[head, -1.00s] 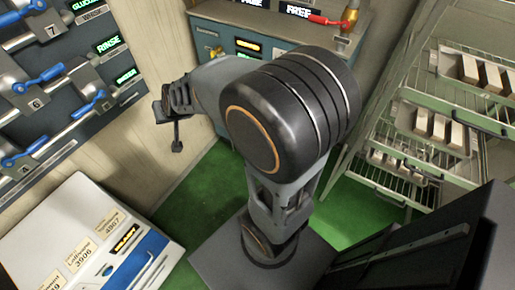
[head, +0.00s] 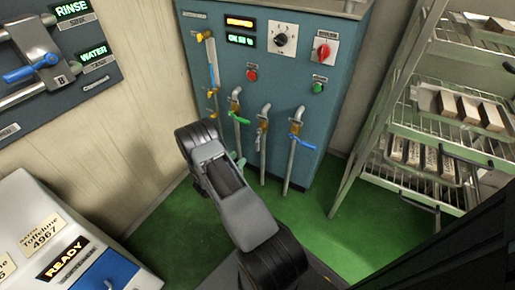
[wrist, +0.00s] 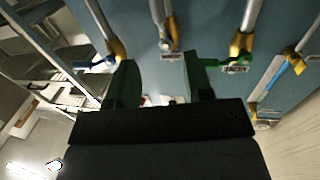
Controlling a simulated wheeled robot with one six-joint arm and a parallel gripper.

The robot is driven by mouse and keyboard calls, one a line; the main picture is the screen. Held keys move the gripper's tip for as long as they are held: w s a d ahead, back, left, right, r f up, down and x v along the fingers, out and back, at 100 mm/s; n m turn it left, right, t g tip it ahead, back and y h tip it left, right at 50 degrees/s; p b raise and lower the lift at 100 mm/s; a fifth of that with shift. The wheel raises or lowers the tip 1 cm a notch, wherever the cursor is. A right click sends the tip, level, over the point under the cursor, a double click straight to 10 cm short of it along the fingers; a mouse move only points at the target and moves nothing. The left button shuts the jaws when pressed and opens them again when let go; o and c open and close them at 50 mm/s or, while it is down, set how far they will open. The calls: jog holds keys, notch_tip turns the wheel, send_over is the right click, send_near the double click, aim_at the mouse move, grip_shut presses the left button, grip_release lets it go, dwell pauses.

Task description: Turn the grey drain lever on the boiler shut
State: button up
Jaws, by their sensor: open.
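The boiler is a teal cabinet (head: 270,60) in the head view, with several pipes on its front. The grey lever (head: 258,139) is on the middle of three lower pipes, between a green lever (head: 240,118) and a blue lever (head: 303,142). In the wrist view, the middle pipe's valve with its grey lever (wrist: 170,56) appears between and beyond my gripper's fingertips (wrist: 159,58). My gripper is open with nothing between its fingers. Contact with the lever cannot be made out. In the head view my own arm hides most of the gripper.
The green lever (wrist: 234,68) and blue lever (wrist: 95,63) flank the fingers in the wrist view. A wire rack with trays (head: 440,130) stands at the right. A wall panel (head: 50,75) and white console (head: 60,240) are at the left. Green floor (head: 345,235) is open before the boiler.

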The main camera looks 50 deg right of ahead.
aim_at(257, 142)
jog(key=d+b, duration=0.1)
jog(key=d, duration=0.3)
jog(key=d+b, duration=0.1)
jog(key=d, duration=0.3)
jog(key=d+b, duration=0.1)
jog(key=d, duration=0.4)
jog(key=shift+w+d+b, duration=0.1)
jog(key=shift+w+b, duration=0.15)
jog(key=shift+b, duration=0.05)
grip_shut()
